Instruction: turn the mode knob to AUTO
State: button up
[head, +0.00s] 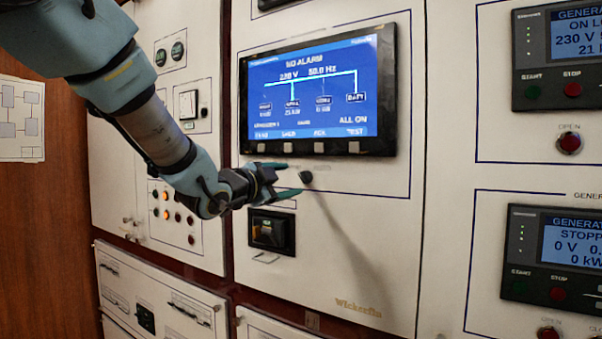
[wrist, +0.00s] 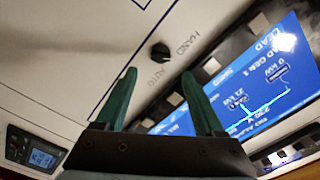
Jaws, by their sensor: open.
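The mode knob (head: 306,177) is a small dark round knob on the white panel below the large blue screen. In the wrist view the knob (wrist: 160,51) has the printed words HAND and AUTO beside it; which word it points to I cannot tell. My gripper (head: 293,179) is open and empty, its green fingers pointing at the panel close to the knob. In the wrist view the fingertips (wrist: 159,74) lie either side of the knob's line, with the knob just beyond them and apparently not between them.
The large screen (head: 315,92) in its black frame sits just above the knob. A black switch unit (head: 272,231) is below my gripper. Generator panels (head: 552,255) with buttons are at the right. The panel right of the knob is clear.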

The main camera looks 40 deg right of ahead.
aim_at(303, 177)
jog(key=p+x, duration=0.1)
jog(key=x, duration=0.3)
jog(key=shift+w+d+r+p, duration=0.1)
jog(key=shift+d+p, duration=0.1)
jog(key=shift+p, duration=0.15)
jog(key=shift+x, duration=0.8)
grip_shut()
